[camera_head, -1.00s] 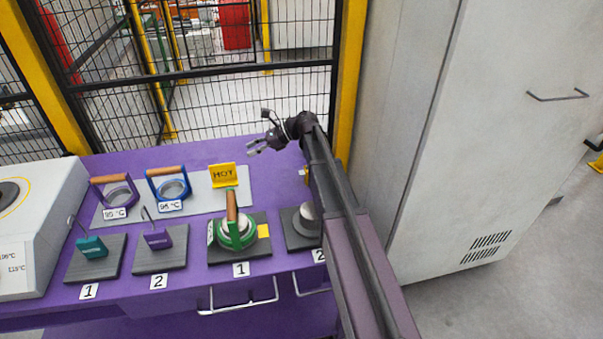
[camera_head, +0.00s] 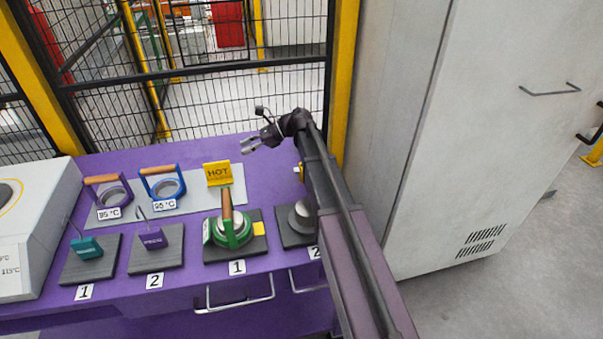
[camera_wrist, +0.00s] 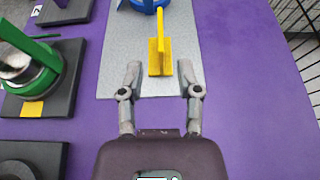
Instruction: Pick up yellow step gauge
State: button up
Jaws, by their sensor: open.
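My gripper (camera_head: 249,145) is open and empty above the back right of the purple table. In the wrist view its fingers (camera_wrist: 163,72) point toward an upright yellow plate on a grey mat, apart from it. I cannot tell which yellow piece is the step gauge.
The green ring with a wooden handle (camera_head: 231,232) sits on a dark pad (camera_head: 213,252). Two more handled rings stand on the grey mat (camera_head: 190,204). Teal (camera_head: 87,248) and purple (camera_head: 153,238) blocks sit on pads. A mesh fence and grey cabinet (camera_head: 440,150) bound the table.

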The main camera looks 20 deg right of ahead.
jog(key=o, duration=0.6)
jog(key=shift+c, duration=0.2)
jog(key=shift+o, duration=0.4)
jog(key=shift+s+p, duration=0.1)
jog(key=shift+p, duration=0.2)
notch_tip(320, 180, up, 4)
jog(key=h+p, duration=1.3)
jog(key=p, duration=0.2)
send_over(300, 173)
jog(key=d, duration=0.1)
jog(key=shift+w+d, duration=0.15)
jog(key=shift+w, duration=0.25)
jog(key=shift+f, duration=0.1)
notch_tip(300, 173, down, 8)
jog(key=b, duration=0.8)
jog(key=shift+f+b, duration=0.25)
jog(key=shift+b, duration=0.15)
